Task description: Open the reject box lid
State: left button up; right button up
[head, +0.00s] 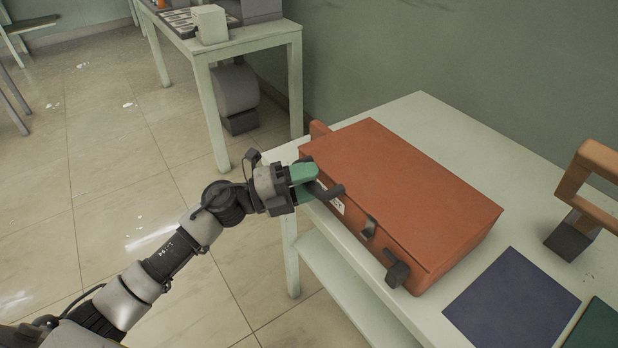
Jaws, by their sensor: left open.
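The reject box (400,195) is an orange-brown case on the pale table, with its lid lying flat and closed. Its front face carries a white label, partly hidden, a small metal latch (369,228) and a dark knob or handle end (397,271) near the right. My left gripper (318,184) is at the left part of the box's front, its green fingers open beside a dark handle piece (333,192). I cannot tell whether the fingers touch that piece or the box. My right gripper is not in view.
The pale table (435,122) holds a dark blue mat (511,300) and a green mat (598,330) right of the box. A tan-handled object with a dark base (573,236) stands at the far right. Another table (245,40) with equipment stands behind. A green wall borders the table.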

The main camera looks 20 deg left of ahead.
pick_arm(q)
grip_shut()
dwell(0.3)
